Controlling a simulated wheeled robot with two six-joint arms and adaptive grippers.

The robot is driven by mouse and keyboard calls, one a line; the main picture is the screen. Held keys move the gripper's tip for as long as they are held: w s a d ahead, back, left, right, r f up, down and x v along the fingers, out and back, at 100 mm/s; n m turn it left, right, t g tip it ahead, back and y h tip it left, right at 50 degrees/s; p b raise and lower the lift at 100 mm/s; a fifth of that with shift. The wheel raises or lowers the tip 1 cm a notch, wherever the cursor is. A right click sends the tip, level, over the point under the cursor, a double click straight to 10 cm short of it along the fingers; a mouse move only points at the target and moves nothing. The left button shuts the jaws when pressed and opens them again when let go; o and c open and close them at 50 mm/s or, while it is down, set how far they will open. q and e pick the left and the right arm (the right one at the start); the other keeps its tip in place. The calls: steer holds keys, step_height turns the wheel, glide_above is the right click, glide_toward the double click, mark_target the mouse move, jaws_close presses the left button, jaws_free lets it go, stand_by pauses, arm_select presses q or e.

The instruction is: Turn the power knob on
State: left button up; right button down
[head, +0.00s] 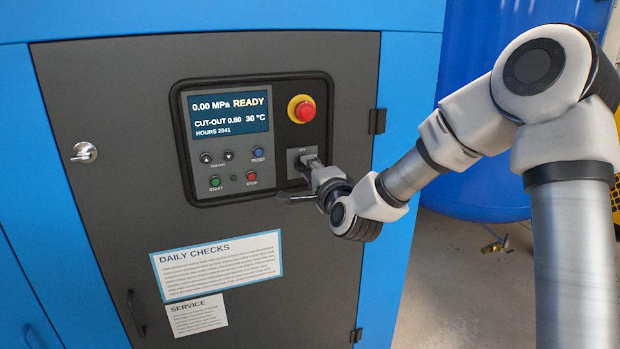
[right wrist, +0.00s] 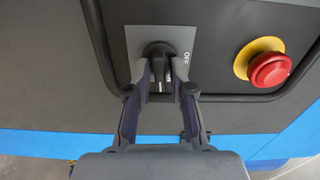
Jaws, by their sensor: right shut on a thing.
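The black power knob (right wrist: 157,49) sits on a grey plate (right wrist: 186,35) on the control panel. An "OFF" mark shows beside it in the right wrist view. My right gripper (right wrist: 159,76) is shut on the knob, with one finger on each side. In the head view the right gripper (head: 313,167) reaches the knob from the lower right and hides most of it. The knob's exact angle is hard to tell. My left gripper is in neither view.
A red emergency stop button (head: 304,110) on a yellow collar sits just above the knob. The display (head: 228,112) reads "0.00 MPa READY". Start button (head: 215,182) and stop button (head: 252,176) are left of the gripper. A blue tank (head: 470,190) stands behind my right arm.

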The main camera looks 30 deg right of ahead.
steer(key=shift+m, duration=0.5)
steer(key=c, duration=1.2)
jaws_free()
steer(key=v, duration=0.7)
steer(key=shift+s, duration=0.25)
